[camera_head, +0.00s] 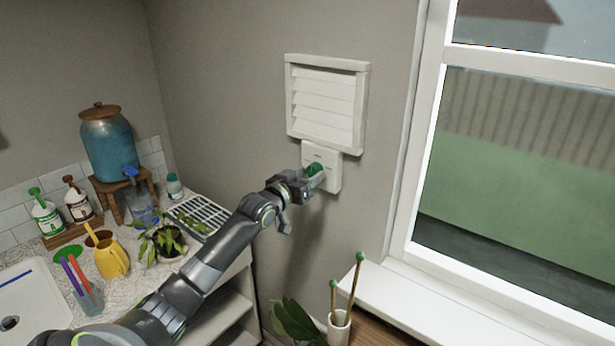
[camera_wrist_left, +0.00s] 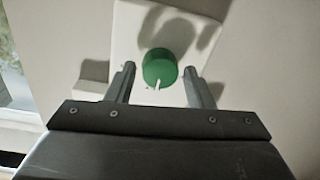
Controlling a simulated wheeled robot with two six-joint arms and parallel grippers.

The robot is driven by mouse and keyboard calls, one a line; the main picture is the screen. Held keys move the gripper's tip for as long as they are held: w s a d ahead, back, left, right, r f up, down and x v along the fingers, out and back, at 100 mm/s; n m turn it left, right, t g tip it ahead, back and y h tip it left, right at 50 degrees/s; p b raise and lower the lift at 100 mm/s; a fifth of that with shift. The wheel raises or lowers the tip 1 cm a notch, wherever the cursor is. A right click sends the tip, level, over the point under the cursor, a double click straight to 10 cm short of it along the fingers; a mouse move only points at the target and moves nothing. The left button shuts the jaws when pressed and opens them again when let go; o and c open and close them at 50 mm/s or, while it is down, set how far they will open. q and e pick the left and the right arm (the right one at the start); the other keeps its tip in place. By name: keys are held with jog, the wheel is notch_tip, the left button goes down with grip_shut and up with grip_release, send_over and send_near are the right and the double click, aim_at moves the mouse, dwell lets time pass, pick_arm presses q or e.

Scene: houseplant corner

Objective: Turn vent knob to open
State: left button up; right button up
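The green vent knob (camera_head: 314,169) sits on a white control plate (camera_head: 333,160) on the wall, just below a white louvred vent (camera_head: 325,100) with slanted slats. My left gripper (camera_head: 309,182) is at the knob. In the left wrist view the round green knob (camera_wrist_left: 159,66) has a white pointer line facing down toward the gripper. The two fingers of my left gripper (camera_wrist_left: 163,80) are spread, one on each side of the knob, with gaps between them and its sides. My right gripper is not in view.
A window (camera_head: 510,170) with a white sill (camera_head: 450,310) stands to the right. A white pot with sticks (camera_head: 339,327) stands below.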

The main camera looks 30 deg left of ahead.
pick_arm(q)
jog(key=c, duration=0.7)
jog(key=shift+f+m+b, duration=0.2)
jog(key=shift+m+b, duration=0.6)
jog(key=shift+b, duration=0.3)
jog(key=m+b, duration=0.2)
jog(key=shift+m+b, duration=0.3)
jog(key=m+b, duration=0.4)
jog(key=m, duration=0.1)
jog(key=shift+a+m, duration=0.1)
jog(key=shift+m, duration=0.2)
jog(key=m+b, duration=0.2)
jog(key=m, duration=0.1)
jog(key=shift+r+m+h+b, duration=0.1)
jog(key=shift+m+h+b, duration=0.25)
jog(key=shift+m, duration=0.35)
